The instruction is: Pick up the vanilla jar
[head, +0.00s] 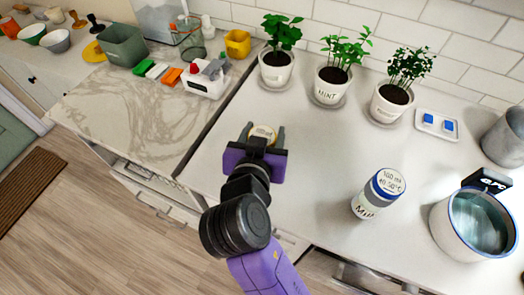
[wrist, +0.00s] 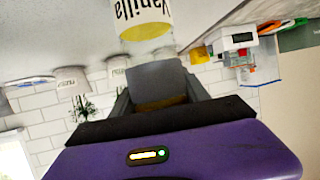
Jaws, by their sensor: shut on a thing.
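The vanilla jar (wrist: 142,22) shows at the top of the wrist view, which is upside down, with the word "Vanilla" and a pale yellow band. In the head view only its round, yellow-rimmed top (head: 263,132) shows between the fingers. My gripper (head: 263,134) is shut on the jar near its top; it also shows in the wrist view (wrist: 160,98). The grey fingers and purple palm hide part of the jar. I cannot tell whether its base touches the counter.
Three potted plants (head: 331,84) stand along the back wall. A white container (head: 204,80) and a green bin (head: 123,45) are on the left counter. The white counter between is clear.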

